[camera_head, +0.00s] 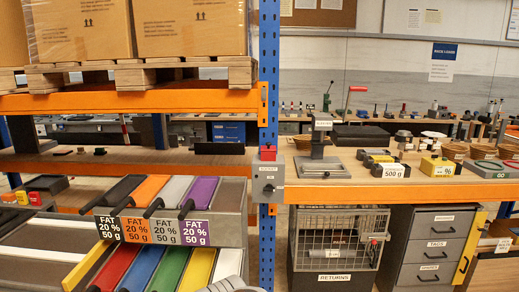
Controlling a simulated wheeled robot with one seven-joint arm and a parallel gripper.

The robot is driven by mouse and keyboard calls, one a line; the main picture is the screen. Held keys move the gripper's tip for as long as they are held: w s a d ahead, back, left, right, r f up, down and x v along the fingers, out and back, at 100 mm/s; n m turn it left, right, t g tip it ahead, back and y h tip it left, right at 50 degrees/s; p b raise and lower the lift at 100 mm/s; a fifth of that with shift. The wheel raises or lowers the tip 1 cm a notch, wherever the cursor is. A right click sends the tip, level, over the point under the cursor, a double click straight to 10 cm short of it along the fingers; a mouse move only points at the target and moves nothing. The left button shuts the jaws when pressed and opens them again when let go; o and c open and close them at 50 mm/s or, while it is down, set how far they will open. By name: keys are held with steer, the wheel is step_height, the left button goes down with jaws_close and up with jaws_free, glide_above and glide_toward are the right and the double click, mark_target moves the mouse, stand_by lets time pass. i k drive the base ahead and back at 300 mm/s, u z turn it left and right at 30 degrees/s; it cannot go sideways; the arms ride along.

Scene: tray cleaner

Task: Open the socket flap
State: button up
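A small grey box (268,183) with a printed label on it is fixed to the blue upright post, at the level of the orange shelf beam. A red part (267,153) sits on its top, and a small dark round spot shows on its front. The label is too small to read surely. I cannot make out a separate flap or whether it is open or shut. My gripper is not in view. A small rounded grey part at the bottom edge may belong to my arm, but I cannot tell.
The blue post (268,70) stands between two shelf bays. Coloured sloped trays (190,232) fill the lower left. A wire-fronted returns bin (335,240) and a grey drawer unit (436,247) stand lower right. A grey stand (321,160) is on the shelf right of the box.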

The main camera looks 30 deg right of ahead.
mark_target(268, 147)
steer(key=z, duration=0.3)
steer(key=k, duration=0.5)
steer(key=z, duration=1.1)
steer(key=i, duration=0.85)
steer(key=u, duration=0.25)
